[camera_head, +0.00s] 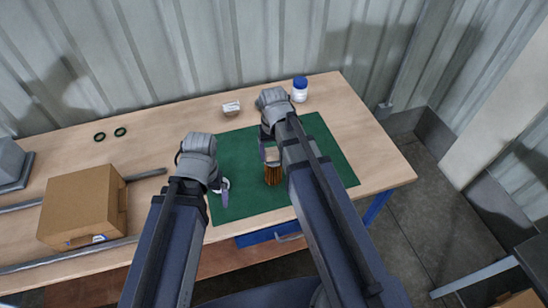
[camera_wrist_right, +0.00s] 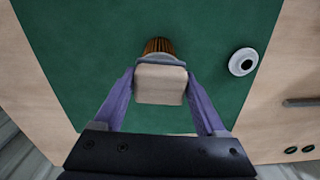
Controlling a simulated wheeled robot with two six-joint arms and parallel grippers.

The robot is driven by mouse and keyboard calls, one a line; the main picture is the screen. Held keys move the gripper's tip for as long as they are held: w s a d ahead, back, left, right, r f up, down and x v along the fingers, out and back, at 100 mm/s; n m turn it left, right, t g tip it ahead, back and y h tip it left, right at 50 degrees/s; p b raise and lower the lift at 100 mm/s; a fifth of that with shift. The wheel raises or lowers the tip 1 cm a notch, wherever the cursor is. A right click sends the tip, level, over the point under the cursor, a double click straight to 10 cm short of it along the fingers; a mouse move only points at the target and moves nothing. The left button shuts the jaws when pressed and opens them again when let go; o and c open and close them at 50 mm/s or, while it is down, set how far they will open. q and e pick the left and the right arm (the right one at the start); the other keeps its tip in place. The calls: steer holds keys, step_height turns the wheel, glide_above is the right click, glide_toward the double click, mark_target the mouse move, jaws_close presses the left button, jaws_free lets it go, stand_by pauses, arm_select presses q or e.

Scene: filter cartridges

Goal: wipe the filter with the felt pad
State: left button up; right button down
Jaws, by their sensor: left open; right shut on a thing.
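The filter (camera_head: 272,176), an orange-brown pleated cartridge, stands on the green mat (camera_head: 325,150). Its pleats also show in the right wrist view (camera_wrist_right: 158,45), partly hidden behind the pad. The felt pad (camera_wrist_right: 160,84) is a beige block with a grey layer on its far side. My right gripper (camera_wrist_right: 160,72) is shut on the pad, one finger on each side. The pad (camera_head: 272,154) is right at the filter's upper end; I cannot tell whether they touch.
A cardboard box (camera_head: 82,208) and grey rods (camera_head: 145,174) lie at the left. Two dark rings (camera_head: 110,134), a small white-labelled block (camera_head: 231,108) and a blue-lidded jar (camera_head: 299,90) are at the back. The mat's right side is clear.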

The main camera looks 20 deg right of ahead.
steer(key=shift+w+d, duration=0.1)
steer(key=shift+w, duration=0.25)
steer(key=shift+w+d+r, duration=0.1)
steer(key=shift+w+d, duration=0.05)
steer(key=shift+w, duration=0.55)
steer(key=shift+w+d, duration=0.1)
steer(key=shift+w, duration=0.55)
steer(key=shift+r+p, duration=0.4)
steer(key=shift+p, duration=0.2)
step_height(320, 180, up, 5)
steer(key=p, duration=0.5)
steer(key=shift+r, duration=0.1)
step_height(320, 180, up, 3)
steer(key=p, duration=0.3)
